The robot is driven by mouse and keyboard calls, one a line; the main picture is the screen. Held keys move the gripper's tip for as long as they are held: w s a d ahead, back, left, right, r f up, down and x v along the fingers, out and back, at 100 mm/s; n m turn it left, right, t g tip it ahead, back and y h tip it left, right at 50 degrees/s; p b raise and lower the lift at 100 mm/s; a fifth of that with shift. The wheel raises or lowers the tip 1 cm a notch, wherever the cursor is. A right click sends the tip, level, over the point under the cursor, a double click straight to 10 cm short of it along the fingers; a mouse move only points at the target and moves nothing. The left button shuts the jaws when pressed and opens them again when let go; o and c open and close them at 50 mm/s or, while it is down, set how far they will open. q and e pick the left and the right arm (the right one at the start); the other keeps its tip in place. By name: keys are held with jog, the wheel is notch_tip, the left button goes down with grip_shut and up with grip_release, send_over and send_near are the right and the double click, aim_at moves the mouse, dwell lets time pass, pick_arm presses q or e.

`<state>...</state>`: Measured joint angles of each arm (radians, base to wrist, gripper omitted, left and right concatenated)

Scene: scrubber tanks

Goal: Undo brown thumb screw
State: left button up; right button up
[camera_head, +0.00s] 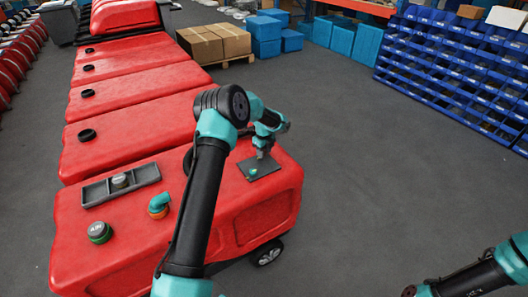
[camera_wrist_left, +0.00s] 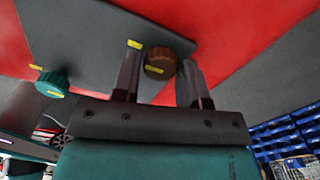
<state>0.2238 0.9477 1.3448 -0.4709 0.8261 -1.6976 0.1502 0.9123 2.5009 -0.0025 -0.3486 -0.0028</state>
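The brown thumb screw (camera_wrist_left: 160,62) sits on a dark grey plate (camera_wrist_left: 85,35) in the left wrist view, with a yellow mark on its side. My left gripper (camera_wrist_left: 160,72) is open, with one finger on each side of the screw and a small gap showing at each side. A teal thumb screw (camera_wrist_left: 52,83) sits on the same plate, to the left and outside the fingers. In the head view, my left gripper (camera_head: 263,154) points down over the plate (camera_head: 267,172) on the red tank, hiding the brown screw.
The red tank (camera_head: 140,215) also carries a grey tray (camera_head: 97,193) holding a round cap, a teal elbow fitting (camera_head: 159,205) and a grey-green cap (camera_head: 99,232). More red tanks stand behind.

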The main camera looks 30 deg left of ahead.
pick_arm(q)
jog(key=c, duration=0.5)
